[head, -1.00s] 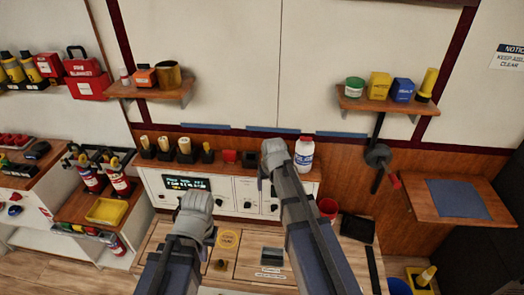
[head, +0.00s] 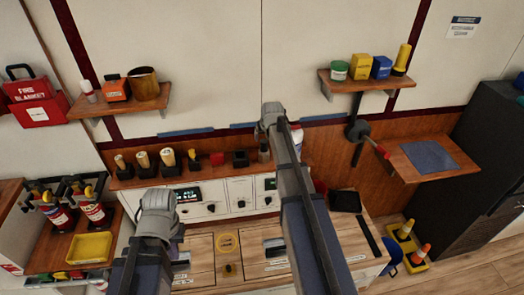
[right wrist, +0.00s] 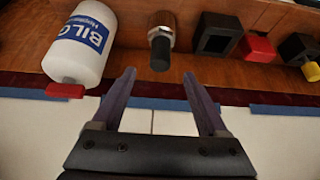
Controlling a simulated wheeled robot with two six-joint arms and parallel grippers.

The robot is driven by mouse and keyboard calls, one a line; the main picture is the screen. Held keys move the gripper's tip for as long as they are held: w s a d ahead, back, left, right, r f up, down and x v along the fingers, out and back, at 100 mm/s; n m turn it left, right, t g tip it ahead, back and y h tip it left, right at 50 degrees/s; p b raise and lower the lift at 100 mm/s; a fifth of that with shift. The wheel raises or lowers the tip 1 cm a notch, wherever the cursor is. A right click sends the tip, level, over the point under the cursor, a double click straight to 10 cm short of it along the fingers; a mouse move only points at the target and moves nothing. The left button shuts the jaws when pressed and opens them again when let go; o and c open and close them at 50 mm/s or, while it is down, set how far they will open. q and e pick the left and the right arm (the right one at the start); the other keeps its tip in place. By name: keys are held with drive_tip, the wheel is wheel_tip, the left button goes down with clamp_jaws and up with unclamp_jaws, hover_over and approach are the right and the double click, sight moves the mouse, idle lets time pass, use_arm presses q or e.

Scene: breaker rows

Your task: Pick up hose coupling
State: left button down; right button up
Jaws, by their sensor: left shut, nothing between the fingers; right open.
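The hose coupling looks to be the brass-coloured, ribbed piece with a dark tip (right wrist: 161,40) in the right wrist view, standing on the wooden ledge. In the head view it seems to be the small dark shape (head: 263,150) just below my right gripper (head: 268,118). The right wrist view shows my right gripper (right wrist: 158,75) open and empty, its fingertips short of the coupling and roughly either side of its line. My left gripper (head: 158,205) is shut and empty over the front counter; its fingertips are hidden.
A white bottle with a red cap (right wrist: 80,45) stands beside the coupling, partly behind my right arm in the head view. An empty black holder (right wrist: 215,38) and a red block (right wrist: 256,47) are on the other side. A wall shelf (head: 120,102) hangs at left.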

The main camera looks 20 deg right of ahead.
sight(264, 142)
drive_tip(key=shift+b+x, duration=3.25)
drive_tip(key=shift+x, duration=0.65)
drive_tip(key=shift+s, duration=0.1)
clamp_jaws()
